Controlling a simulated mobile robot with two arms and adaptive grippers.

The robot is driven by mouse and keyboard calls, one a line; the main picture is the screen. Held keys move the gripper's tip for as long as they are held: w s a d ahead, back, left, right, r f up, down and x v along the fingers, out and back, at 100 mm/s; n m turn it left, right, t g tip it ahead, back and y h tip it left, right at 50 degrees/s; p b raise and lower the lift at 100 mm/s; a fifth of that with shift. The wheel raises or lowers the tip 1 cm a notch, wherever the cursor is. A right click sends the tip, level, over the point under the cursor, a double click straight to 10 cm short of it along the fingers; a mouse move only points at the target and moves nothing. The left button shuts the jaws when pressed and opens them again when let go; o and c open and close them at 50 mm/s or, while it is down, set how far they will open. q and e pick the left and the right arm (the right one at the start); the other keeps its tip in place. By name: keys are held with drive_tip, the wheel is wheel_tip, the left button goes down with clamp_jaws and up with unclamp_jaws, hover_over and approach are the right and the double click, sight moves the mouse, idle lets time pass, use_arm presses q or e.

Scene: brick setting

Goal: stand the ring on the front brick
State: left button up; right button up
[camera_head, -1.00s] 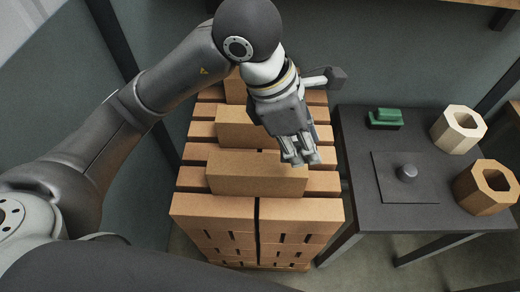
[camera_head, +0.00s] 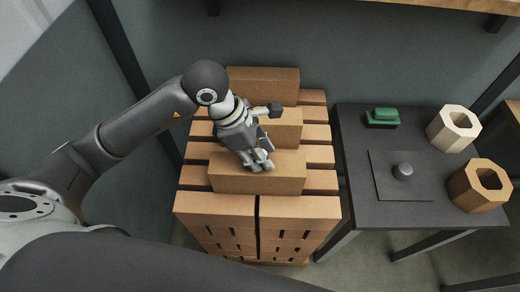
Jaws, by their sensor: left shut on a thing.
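The front brick (camera_head: 225,181) is a long tan block lying across the near part of the brick stack. My left gripper (camera_head: 257,165) is over the top of this brick, pointing down. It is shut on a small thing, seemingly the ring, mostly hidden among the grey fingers. I cannot make out its outline or whether it touches the brick. My right gripper is not in view.
Two more bricks, a middle one (camera_head: 290,125) and a rear one (camera_head: 262,84), lie behind. At right, a dark table (camera_head: 350,150) holds a green block (camera_head: 382,117), a grey knob (camera_head: 403,171), a cream hollow prism (camera_head: 447,137) and a wooden one (camera_head: 466,190).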

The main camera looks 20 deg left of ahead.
use_arm(q)
drive_tip(key=shift+f+b, duration=0.3)
drive_tip(key=o, duration=1)
drive_tip(key=shift+r, duration=0.1)
drive_tip(key=shift+r+p, duration=0.25)
drive_tip(key=shift+p, duration=0.1)
drive_tip(key=shift+a+r, duration=0.2)
drive_tip(key=shift+r, duration=0.1)
drive_tip(key=b+v, duration=0.2)
drive_tip(key=v, duration=0.9)
